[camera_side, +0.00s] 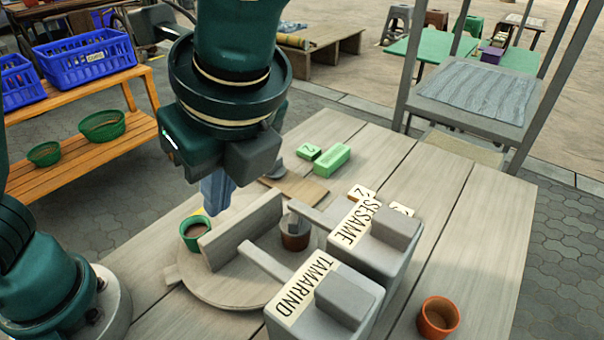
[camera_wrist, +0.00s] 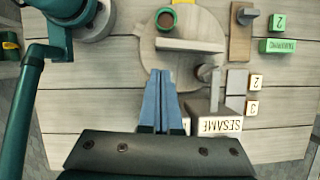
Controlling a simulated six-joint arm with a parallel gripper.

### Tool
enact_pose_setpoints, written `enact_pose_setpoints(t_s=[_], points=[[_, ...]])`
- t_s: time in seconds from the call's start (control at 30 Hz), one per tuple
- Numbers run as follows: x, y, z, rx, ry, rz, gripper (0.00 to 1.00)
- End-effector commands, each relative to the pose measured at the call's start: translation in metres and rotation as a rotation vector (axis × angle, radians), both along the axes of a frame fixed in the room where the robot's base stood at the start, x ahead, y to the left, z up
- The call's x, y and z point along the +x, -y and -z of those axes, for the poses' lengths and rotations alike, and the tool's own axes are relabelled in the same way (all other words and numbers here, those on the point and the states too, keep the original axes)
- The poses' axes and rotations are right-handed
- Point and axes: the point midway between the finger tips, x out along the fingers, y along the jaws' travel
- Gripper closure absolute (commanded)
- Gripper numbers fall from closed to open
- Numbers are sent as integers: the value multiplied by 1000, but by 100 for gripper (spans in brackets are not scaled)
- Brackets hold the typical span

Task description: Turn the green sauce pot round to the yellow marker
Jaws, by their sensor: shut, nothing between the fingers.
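The green sauce pot (camera_side: 195,234), with brown contents, stands on a round wooden turntable (camera_side: 225,297) beside an upright wooden wall (camera_side: 243,232). In the wrist view the pot (camera_wrist: 166,19) is near the top, on the far side of the wall (camera_wrist: 190,45) from my gripper. A sliver of the yellow marker (camera_side: 200,212) shows behind the pot; it also shows at the top edge of the wrist view (camera_wrist: 183,2). My gripper (camera_side: 215,208) is shut and empty, its blue fingers together above the turntable. It also shows in the wrist view (camera_wrist: 160,74).
Grey dispensers labelled SESAME (camera_side: 378,243) and TAMARIND (camera_side: 325,300) reach toward the turntable. A brown pot (camera_side: 295,238) is behind the wall. An orange pot (camera_side: 438,318) stands at the front right. Green blocks (camera_side: 333,159) and cream blocks lie farther back. The table's right side is mostly clear.

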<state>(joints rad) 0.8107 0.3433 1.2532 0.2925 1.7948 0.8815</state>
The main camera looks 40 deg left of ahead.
Motion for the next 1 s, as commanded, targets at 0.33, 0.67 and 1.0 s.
enact_pose_setpoints(t_s=[0.33, 0.67, 1.0], points=[[0, -2, 30, -1, -1, -1, 100], [1, -18, 68, 1, -3, -1, 100], [4, -34, 110, -1, 0, -1, 100]])
